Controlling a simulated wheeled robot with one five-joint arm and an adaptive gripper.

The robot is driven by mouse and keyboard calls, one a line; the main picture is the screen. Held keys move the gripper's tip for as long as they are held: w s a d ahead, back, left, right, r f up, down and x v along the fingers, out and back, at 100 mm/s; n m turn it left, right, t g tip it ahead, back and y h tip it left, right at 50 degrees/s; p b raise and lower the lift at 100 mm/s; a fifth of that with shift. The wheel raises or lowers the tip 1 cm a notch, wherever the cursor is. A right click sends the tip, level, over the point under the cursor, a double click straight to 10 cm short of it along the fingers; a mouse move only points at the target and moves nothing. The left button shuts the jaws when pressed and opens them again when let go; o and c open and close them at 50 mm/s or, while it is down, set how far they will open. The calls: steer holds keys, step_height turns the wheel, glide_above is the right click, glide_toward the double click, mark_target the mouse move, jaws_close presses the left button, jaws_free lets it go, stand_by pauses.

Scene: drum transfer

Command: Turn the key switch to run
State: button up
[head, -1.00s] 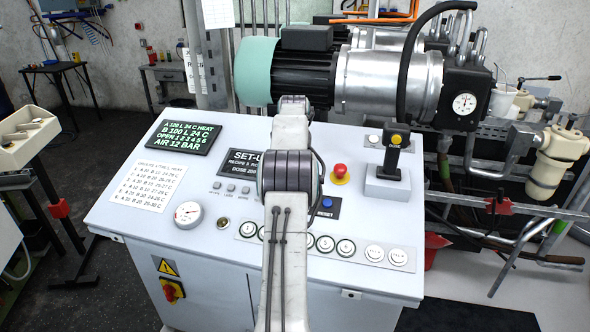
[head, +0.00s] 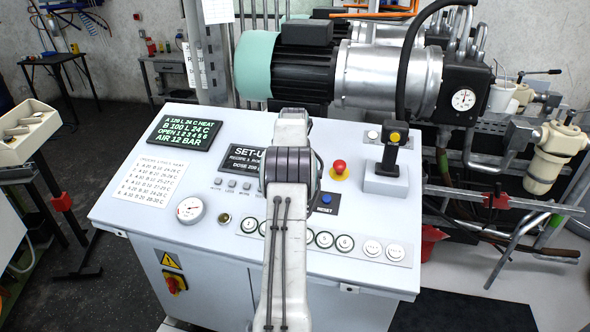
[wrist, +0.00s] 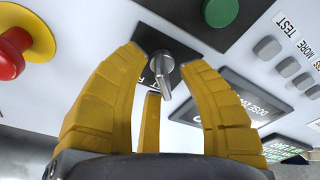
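The key switch (wrist: 163,70) shows in the wrist view as a silver lever on a black square plate (wrist: 181,82). The lever points down and slightly right in that picture. My gripper (wrist: 160,61) has its yellow fingers spread on either side of the lever, with gaps that look clear. A third finger shows below the lever. I cannot tell whether any finger touches it. In the head view my arm hides the key switch and the gripper. The plate's markings are not readable.
The red emergency stop (head: 339,167) on its yellow base is close right of my arm; it also shows in the wrist view (wrist: 12,55). A green button (wrist: 220,10), grey buttons (wrist: 282,60) and the set-up display (head: 243,158) are nearby. A joystick (head: 392,152) stands farther right.

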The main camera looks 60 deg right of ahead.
jaws_close()
steer(key=shift+s+m, duration=0.1)
steer(key=shift+m, duration=0.7)
steer(key=shift+o, duration=0.6)
jaws_free()
steer(key=shift+r, duration=0.1)
